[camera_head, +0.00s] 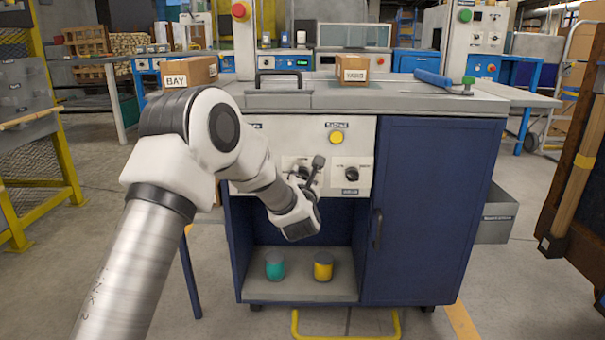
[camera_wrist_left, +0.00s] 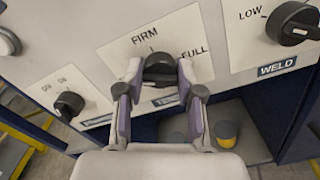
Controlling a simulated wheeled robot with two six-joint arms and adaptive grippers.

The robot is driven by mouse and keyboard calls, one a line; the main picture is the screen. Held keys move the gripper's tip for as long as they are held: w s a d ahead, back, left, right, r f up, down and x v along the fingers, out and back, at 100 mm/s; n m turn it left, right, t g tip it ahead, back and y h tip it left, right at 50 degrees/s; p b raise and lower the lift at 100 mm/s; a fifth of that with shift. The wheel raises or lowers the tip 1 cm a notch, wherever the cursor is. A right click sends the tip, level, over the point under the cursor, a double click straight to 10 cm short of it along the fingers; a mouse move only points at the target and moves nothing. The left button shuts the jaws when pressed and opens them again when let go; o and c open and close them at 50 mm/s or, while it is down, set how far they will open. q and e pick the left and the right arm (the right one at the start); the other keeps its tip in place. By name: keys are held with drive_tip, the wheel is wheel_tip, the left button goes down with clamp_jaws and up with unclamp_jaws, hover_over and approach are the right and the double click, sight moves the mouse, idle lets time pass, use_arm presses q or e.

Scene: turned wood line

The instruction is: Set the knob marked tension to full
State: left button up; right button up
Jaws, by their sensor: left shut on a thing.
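The tension knob (camera_wrist_left: 160,68) is a dark round knob on a pale panel, with FIRM printed above it and FULL to its right. Its blue label below is mostly hidden by my gripper. My left gripper (camera_wrist_left: 160,82) is shut on this knob, one finger on each side. I cannot tell exactly where the knob's pointer stands. In the head view my left gripper (camera_head: 307,174) reaches the cabinet's front panel and covers most of the knob. My right gripper is not in view.
The WELD knob (camera_wrist_left: 292,23) sits to the right and an off/on knob (camera_wrist_left: 68,105) to the left. A yellow button (camera_head: 336,137) is above. A teal pot (camera_head: 274,266) and a yellow pot (camera_head: 323,267) stand on the open shelf below. A blue door (camera_head: 425,210) is at right.

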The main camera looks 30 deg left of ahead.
use_arm(q)
drive_tip(key=m+p, duration=0.2)
drive_tip(key=m, duration=0.1)
drive_tip(key=shift+r+m, duration=0.15)
drive_tip(key=shift+m, duration=0.15)
drive_tip(key=m+p, duration=0.3)
drive_tip(key=m, duration=0.1)
drive_tip(key=shift+m, duration=0.3)
drive_tip(key=m+p, duration=0.3)
drive_tip(key=m, duration=0.1)
drive_tip(key=shift+d+m, duration=0.1)
drive_tip(key=shift+m, duration=0.2)
drive_tip(key=m+p, duration=0.4)
drive_tip(key=shift+m, duration=0.3)
drive_tip(key=m+p, duration=0.3)
drive_tip(key=shift+f+m, duration=0.2)
drive_tip(key=shift+m, duration=0.1)
drive_tip(key=m+p, duration=0.2)
drive_tip(key=m, duration=0.1)
drive_tip(key=shift+m+p, duration=0.3)
drive_tip(key=shift+p, duration=0.05)
drive_tip(key=m+p, duration=0.2)
drive_tip(key=m, duration=0.1)
drive_tip(key=shift+f+m+p, duration=0.15)
drive_tip(key=shift+m+p, duration=0.75)
drive_tip(key=shift+m, duration=0.6)
drive_tip(key=shift+f, duration=0.1)
